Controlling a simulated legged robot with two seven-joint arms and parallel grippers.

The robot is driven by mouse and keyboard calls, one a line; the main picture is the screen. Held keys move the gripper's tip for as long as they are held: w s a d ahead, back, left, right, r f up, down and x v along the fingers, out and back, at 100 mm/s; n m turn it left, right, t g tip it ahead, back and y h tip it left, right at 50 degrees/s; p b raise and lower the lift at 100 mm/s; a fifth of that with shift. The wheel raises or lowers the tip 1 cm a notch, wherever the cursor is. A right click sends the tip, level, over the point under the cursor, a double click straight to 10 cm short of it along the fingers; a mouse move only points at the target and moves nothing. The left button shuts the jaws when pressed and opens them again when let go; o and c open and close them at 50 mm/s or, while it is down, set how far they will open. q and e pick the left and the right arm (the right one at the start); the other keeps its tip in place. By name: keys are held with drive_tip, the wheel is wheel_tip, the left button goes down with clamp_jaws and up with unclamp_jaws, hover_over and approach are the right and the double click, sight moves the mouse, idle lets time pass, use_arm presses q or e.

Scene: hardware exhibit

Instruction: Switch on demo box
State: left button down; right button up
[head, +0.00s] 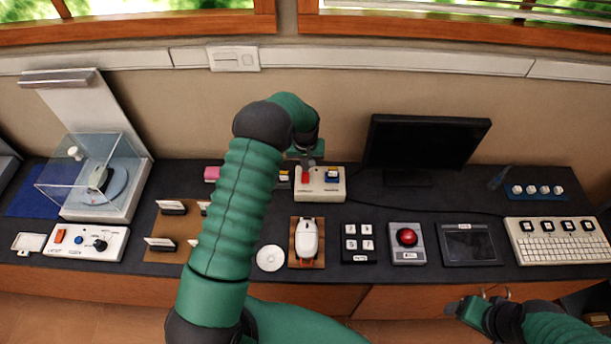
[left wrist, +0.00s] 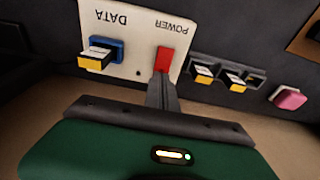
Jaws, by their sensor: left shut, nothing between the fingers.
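The demo box (head: 329,192) is a cream box on the table, below the left edge of the monitor. It has a red switch (head: 306,177) and a blue port with a yellow-tipped plug (head: 332,176). In the left wrist view the box (left wrist: 129,59) shows upside-down labels POWER and DATA, with the red power switch (left wrist: 165,60) and the blue data port (left wrist: 121,46). My left gripper (left wrist: 163,78) is shut and empty, its tips at the red switch; contact is unclear. My right gripper (head: 461,309) is low at the right, away from the box; its fingers are unclear.
A monitor (head: 425,143) stands behind the box to the right. A mouse (head: 307,239), a keypad (head: 359,243), a red button box (head: 407,243), a tablet (head: 469,244) and a keyboard (head: 558,240) line the front. Plugs (left wrist: 205,73) lie beside the box.

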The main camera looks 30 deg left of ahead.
use_arm(q)
drive_tip(key=shift+f+b, duration=0.55)
drive_tip(key=shift+f, duration=0.3)
idle(0.7)
drive_tip(key=shift+r+p, duration=2.35)
drive_tip(key=shift+r, duration=1.2)
